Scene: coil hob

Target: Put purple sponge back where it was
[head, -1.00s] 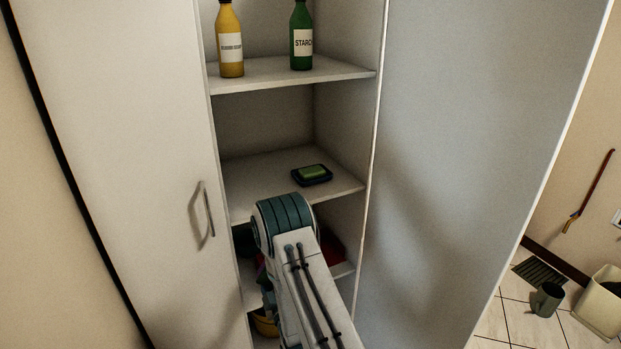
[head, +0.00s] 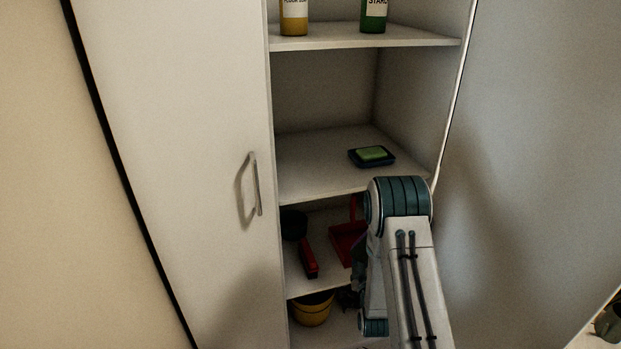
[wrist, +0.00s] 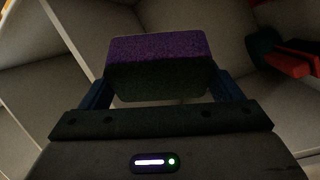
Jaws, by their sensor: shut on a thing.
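The purple sponge (wrist: 158,50) shows in the wrist view, purple on one part and dark on the other. My gripper (wrist: 155,85) is shut on it, with a blue finger on each side. In the head view my arm hides the gripper and the sponge; the arm reaches down in front of the lower part of the open cupboard. The middle shelf (head: 315,165) holds a green bar in a dark dish (head: 371,156) at its right side. The rest of that shelf is bare.
The upper shelf (head: 400,40) bears a yellow bottle (head: 294,16) and a green bottle (head: 373,14). The lower shelf holds a red brush (head: 308,258), a red dustpan (head: 347,245) and a dark round thing (head: 293,224). A yellow bucket (head: 311,310) stands below. The left door (head: 175,130) is shut.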

